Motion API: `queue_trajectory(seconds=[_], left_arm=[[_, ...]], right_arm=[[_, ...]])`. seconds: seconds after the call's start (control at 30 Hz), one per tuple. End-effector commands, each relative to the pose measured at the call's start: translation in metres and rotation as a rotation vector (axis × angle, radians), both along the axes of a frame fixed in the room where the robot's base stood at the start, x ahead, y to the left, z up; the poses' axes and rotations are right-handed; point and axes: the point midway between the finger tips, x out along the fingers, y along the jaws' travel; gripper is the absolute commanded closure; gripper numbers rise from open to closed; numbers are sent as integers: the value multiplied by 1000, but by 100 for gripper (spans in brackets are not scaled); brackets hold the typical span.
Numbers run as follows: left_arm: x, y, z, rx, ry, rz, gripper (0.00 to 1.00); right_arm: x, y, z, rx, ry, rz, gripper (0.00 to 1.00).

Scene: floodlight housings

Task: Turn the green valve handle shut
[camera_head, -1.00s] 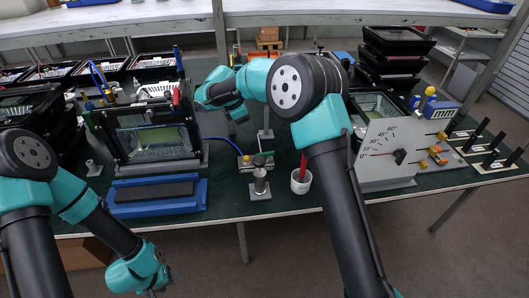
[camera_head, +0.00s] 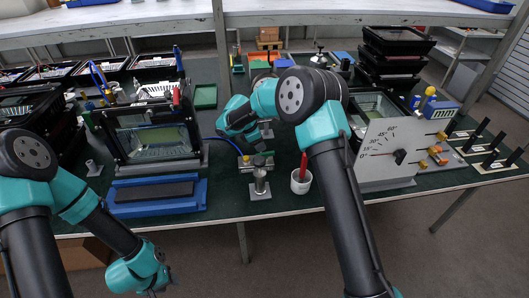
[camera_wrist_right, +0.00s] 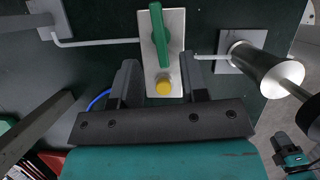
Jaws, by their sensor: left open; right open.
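The green valve handle (camera_wrist_right: 158,35) lies lengthwise along a pale metal plate (camera_wrist_right: 174,25) in the right wrist view, across the line of the thin pipes at either side. A yellow round knob (camera_wrist_right: 163,87) sits on the same plate, nearer my wrist. My right gripper (camera_wrist_right: 159,64) is open and empty, with one finger on each side of the plate and the handle's near end between or just beyond the tips. Contact cannot be told. In the head view the right gripper (camera_head: 252,145) hangs over the valve and partly hides it. My left gripper (camera_head: 152,291) is low at the left, off the table.
A metal cylinder (camera_head: 260,182) stands in front of the valve. A white cup (camera_head: 301,182) with a red-handled item is to its right. A dial plate (camera_head: 385,150) stands further right. A blue tray (camera_head: 156,197) and a glass-fronted housing (camera_head: 155,140) are left.

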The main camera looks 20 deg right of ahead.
Motion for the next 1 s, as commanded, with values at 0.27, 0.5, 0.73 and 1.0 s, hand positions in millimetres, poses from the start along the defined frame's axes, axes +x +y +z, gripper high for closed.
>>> queue_trajectory(seconds=[0.27, 0.5, 0.73, 1.0], left_arm=[[0, 0, 0, 0, 0, 0, 57], [0, 0, 0, 0, 0, 0, 57], [0, 0, 0, 0, 0, 0, 57], [0, 0, 0, 0, 0, 0, 57]], right_arm=[[-1, -17, -41, 0, 2, -2, 60], [0, -22, -54, 0, 1, -1, 60], [0, -22, -54, 0, 0, -1, 60], [0, -22, -54, 0, 0, -1, 84]])
